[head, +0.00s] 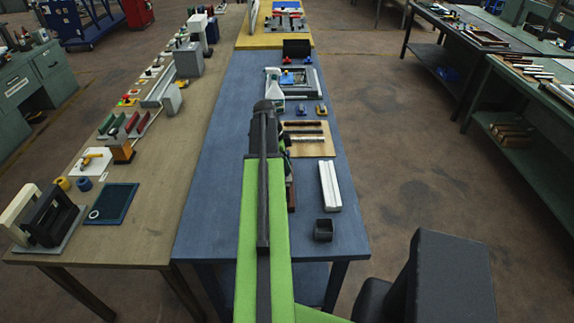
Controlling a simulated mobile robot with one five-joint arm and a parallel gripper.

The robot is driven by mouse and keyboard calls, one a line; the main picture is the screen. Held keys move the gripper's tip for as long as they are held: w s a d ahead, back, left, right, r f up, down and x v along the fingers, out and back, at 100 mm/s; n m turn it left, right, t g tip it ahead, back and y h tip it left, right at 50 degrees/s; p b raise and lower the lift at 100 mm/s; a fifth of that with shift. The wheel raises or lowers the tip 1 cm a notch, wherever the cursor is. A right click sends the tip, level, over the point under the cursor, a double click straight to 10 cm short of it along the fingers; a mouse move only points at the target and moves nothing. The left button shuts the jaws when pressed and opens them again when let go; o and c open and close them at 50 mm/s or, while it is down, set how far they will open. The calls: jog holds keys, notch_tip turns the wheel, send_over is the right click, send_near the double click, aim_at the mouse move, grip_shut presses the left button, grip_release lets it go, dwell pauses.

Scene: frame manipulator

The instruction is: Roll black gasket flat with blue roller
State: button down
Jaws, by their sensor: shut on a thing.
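My green and black arm stretches forward over the blue-topped table (215,205) and ends in a dark rounded part. My gripper's fingers do not show; the arm hides that spot. A grey rectangular frame (315,82) lies on the table beyond the arm's end. A small blue item (287,78) is at this frame; it is too small to tell whether it is the roller. I cannot make out the black gasket for certain.
A white spray bottle (273,88) stands near the frame. A wooden board with dark strips (318,148), white bars (330,186) and a black open box (323,230) lie right of my arm. The blue table's left part is clear. A cluttered wooden table (150,215) adjoins on the left.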

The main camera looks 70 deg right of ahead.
jog(key=shift+w+d, duration=0.3)
jog(key=shift+d, duration=0.45)
jog(key=shift+w+d, duration=0.25)
jog(key=shift+d, duration=0.5)
jog(key=shift+w+d, duration=0.3)
jog(key=shift+d, duration=0.45)
jog(key=shift+w+d, duration=0.25)
jog(key=shift+d, duration=0.5)
jog(key=shift+w+d+f, duration=0.1)
jog(key=shift+w+d, duration=0.2)
jog(key=shift+d, duration=0.45)
jog(key=shift+w+d, duration=0.3)
jog(key=shift+d, duration=0.5)
